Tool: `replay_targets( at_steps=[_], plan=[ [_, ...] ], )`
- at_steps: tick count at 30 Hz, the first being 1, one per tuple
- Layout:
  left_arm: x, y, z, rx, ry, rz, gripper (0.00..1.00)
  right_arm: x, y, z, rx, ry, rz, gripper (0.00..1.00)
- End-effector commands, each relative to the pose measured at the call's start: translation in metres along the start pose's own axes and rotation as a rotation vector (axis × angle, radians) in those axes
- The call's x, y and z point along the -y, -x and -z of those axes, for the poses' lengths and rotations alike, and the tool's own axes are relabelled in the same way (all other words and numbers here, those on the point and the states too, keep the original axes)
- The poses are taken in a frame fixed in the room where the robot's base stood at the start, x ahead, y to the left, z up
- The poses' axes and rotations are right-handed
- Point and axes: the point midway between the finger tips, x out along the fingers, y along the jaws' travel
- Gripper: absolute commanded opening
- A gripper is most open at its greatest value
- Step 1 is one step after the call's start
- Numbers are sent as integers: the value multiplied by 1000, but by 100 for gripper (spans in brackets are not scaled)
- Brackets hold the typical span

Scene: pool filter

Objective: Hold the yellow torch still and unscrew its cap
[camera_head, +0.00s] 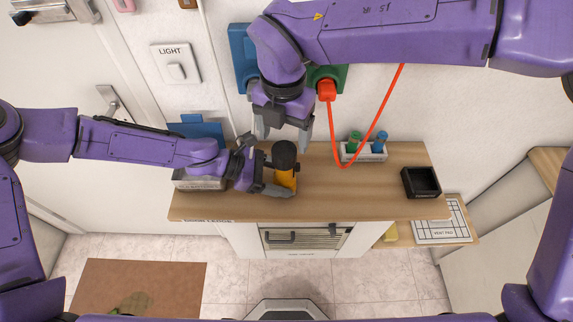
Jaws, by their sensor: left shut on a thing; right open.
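The yellow torch (285,179) stands upright on the wooden counter with its dark cap (284,154) on top. My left gripper (281,188) is shut on the torch's yellow body, coming in from the left. My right gripper (285,133) is open, fingers pointing down, above and behind the cap. I cannot tell whether a right fingertip touches the cap.
The wooden counter (350,200) bears a white holder (364,153) with green and blue cylinders and a black tray (421,182) at right. A red cable (345,167) hangs from a red plug (326,90) on the wall.

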Motion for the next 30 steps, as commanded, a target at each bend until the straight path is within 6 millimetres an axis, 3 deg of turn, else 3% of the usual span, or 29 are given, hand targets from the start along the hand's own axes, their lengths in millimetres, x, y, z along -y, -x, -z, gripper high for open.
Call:
replay_targets(
  at_steps=[7, 20, 21, 26, 30],
  plan=[
    [0, 0, 0, 1, -1, 0, 29, 0, -27, 0, -2, 1, 0, 77],
    [0, 0, 0, 1, -1, 0, 29, 0, -31, 0, -1, 2, -1, 77],
    [0, 0, 0, 1, -1, 0, 29, 0, -31, 0, -1, 2, -1, 74],
    [0, 0, 0, 1, -1, 0, 29, 0, -30, 0, -1, 2, -1, 22],
    [0, 0, 0, 1, -1, 0, 29, 0, -30, 0, -1, 5, -1, 18]
  ],
)
